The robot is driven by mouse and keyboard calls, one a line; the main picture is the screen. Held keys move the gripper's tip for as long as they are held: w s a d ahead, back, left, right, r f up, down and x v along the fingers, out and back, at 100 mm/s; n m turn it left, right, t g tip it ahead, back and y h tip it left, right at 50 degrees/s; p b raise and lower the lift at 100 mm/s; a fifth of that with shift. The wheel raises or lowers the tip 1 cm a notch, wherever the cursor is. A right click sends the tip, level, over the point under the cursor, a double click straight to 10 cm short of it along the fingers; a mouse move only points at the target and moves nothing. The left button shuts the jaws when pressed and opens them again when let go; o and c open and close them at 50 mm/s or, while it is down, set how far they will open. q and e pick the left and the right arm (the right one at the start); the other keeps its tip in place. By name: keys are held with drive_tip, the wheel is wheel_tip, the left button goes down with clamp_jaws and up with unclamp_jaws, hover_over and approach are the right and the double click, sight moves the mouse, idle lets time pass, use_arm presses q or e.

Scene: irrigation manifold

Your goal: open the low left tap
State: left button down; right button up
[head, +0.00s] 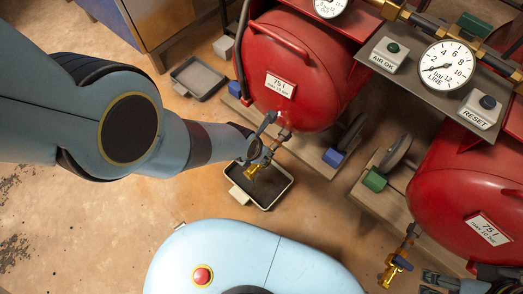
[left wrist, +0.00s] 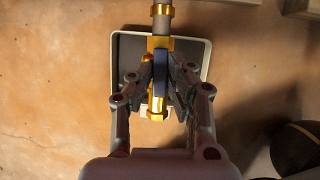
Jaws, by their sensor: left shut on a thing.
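The low left tap (head: 253,172) is a brass valve on the pipe below the left red tank. My left gripper (head: 265,150) is at it, coming from the left. In the left wrist view, my left gripper (left wrist: 160,85) has its fingers closed on either side of the tap's blue lever (left wrist: 160,70). The lever lies along the brass body (left wrist: 157,103), in line with the pipe as seen from here. In the head view the fingers partly hide the lever. My right gripper (head: 468,282) is at the bottom right corner, partly cut off; its fingers are unclear.
A grey tray (head: 276,196) lies on the floor under the tap; another tray (head: 197,77) lies further back. The left red tank (head: 300,65) and right red tank (head: 475,185) stand close by.

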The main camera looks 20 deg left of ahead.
use_arm(q)
drive_tip(key=c, duration=1.3)
unclamp_jaws()
drive_tip(key=shift+v, duration=1.1)
drive_tip(key=v, duration=0.3)
drive_tip(key=shift+s, duration=0.1)
drive_tip(key=s+a, duration=0.1)
drive_tip(key=s, duration=0.2)
drive_tip(key=s+a, duration=0.1)
drive_tip(key=s, duration=0.3)
drive_tip(key=s+a, duration=0.2)
drive_tip(key=s, duration=0.2)
drive_tip(key=shift+f, duration=0.1)
